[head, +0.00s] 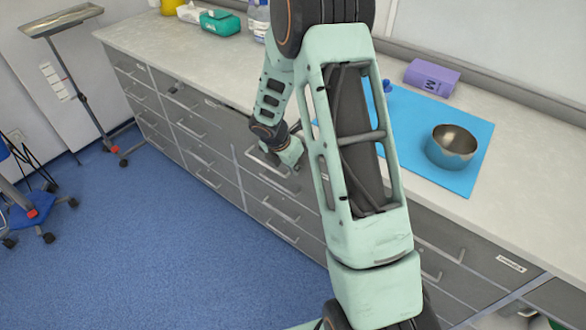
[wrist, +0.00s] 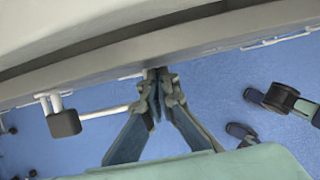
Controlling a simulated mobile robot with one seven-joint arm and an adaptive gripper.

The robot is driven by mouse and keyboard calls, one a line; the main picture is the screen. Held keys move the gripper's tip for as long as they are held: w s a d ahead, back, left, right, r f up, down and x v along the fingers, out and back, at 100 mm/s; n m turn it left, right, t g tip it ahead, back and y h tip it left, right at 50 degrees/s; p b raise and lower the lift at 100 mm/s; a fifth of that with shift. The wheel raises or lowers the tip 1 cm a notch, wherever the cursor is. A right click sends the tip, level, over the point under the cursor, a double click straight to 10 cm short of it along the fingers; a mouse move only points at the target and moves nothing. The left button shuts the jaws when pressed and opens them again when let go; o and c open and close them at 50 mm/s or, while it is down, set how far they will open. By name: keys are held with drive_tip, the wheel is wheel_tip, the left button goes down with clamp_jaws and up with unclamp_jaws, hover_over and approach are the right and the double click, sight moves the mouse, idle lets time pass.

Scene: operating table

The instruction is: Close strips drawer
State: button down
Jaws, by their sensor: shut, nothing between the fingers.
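The grey drawer fronts run along the cabinet under the countertop. One drawer (head: 272,168) in the middle of the bank, with a light bar handle, seems to stand slightly out; its label cannot be read. My arm reaches down in front of the cabinet to this drawer. My gripper (wrist: 158,76) is shut and empty, with its fingertips close to a grey front edge in the wrist view. A light bar handle (wrist: 103,113) is just left of the fingers; whether they touch is unclear. In the head view my arm hides most of the gripper and part of the drawer.
The countertop (head: 150,45) holds a blue mat (head: 470,178) with a metal bowl (head: 452,147), a purple box (head: 431,78) and a teal box (head: 220,23). A wheeled stand (head: 95,120) is at the left. The blue floor (head: 150,240) before the cabinet is clear.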

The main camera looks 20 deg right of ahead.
drive_tip(key=shift+w+d+r+p, duration=0.1)
drive_tip(key=shift+w+d+p, duration=0.6)
drive_tip(key=shift+d, duration=0.35)
drive_tip(key=shift+w+d+p, duration=0.5)
drive_tip(key=shift+w+d, duration=0.3)
drive_tip(key=shift+d, duration=0.2)
